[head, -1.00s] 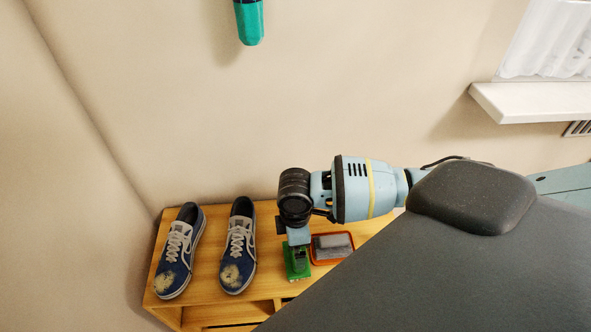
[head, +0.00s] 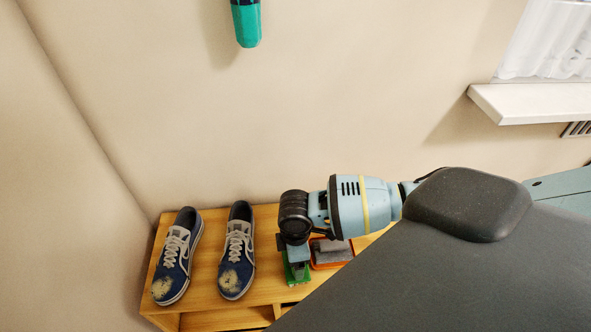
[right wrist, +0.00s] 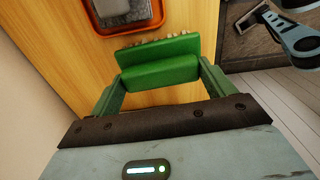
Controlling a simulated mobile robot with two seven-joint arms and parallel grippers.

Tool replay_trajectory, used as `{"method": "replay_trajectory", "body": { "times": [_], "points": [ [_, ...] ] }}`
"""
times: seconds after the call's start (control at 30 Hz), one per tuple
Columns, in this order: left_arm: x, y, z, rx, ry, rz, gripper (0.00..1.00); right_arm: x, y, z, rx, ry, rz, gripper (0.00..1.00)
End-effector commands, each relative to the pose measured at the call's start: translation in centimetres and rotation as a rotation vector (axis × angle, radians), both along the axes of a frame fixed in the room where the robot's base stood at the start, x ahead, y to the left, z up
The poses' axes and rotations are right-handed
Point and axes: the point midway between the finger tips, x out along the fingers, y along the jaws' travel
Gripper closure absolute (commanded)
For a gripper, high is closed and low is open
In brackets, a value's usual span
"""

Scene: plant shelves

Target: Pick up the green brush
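The green brush (head: 297,272) is on the wooden shelf top, partly hidden by my right gripper in the head view. In the right wrist view the brush (right wrist: 158,68) lies crosswise at the fingertips, with pale bristles along its far edge. My right gripper (right wrist: 161,74) is open, with one finger at each end of the brush, very close to it; I cannot tell whether they touch it. In the head view this gripper (head: 298,262) points down over the brush. My left gripper is not in view.
A pair of blue shoes (head: 237,255) stands left of the brush on the shelf (head: 207,265). An orange tray (head: 318,265) with a grey block (head: 335,250) is close on the brush's right. A wall is behind, and a white sill (head: 530,103) is at upper right.

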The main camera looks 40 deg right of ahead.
Motion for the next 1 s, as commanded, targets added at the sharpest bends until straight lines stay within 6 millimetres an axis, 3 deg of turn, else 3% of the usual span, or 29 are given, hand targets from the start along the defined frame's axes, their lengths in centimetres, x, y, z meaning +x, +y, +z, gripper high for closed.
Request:
{"method": "replay_trajectory", "body": {
  "times": [0.03,0.1,0.47,0.77,1.0],
  "points": [
    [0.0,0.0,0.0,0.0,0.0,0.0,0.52,0.0,0.0,0.0,0.0,0.0,0.0,0.34],
    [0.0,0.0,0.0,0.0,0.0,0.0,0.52,0.0,0.0,0.0,0.0,0.0,0.0,0.43],
    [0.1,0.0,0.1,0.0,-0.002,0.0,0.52,0.0,0.0,0.4,0.0,-0.001,-0.001,0.44],
    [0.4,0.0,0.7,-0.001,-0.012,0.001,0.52,0.1,0.0,3.9,0.001,-0.003,-0.001,0.44],
    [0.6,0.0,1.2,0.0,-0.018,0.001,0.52,-5.0,3.1,4.2,0.004,0.001,0.005,0.44]
  ]
}}
